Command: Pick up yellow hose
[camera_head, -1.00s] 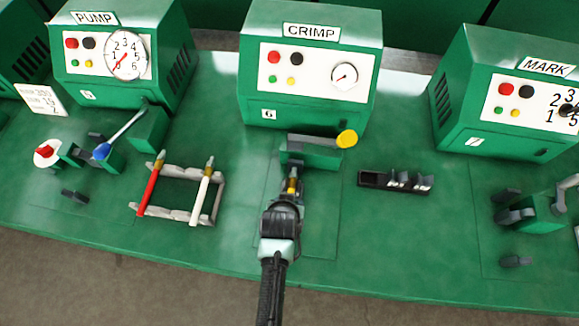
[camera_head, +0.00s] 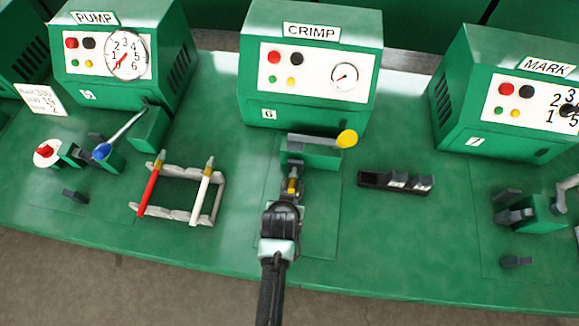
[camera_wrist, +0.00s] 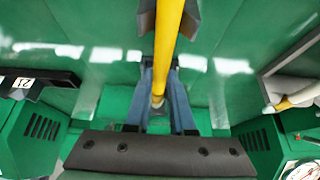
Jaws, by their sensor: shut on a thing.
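The yellow hose (camera_head: 293,186) is in front of the CRIMP machine, pointing toward its green clamp block (camera_head: 312,158), with a metal fitting at its far end. My gripper (camera_head: 290,197) is shut on it. In the wrist view the yellow hose (camera_wrist: 168,32) runs from the top edge down between the fingers of my gripper (camera_wrist: 162,72). Dark jaw-like pieces flank the hose at the top of the wrist view. Whether the hose touches them or the bench I cannot tell.
A grey rack (camera_head: 180,215) left of my gripper holds a red hose (camera_head: 149,186) and a white hose (camera_head: 202,192). A black tray (camera_head: 394,182) lies to the right.

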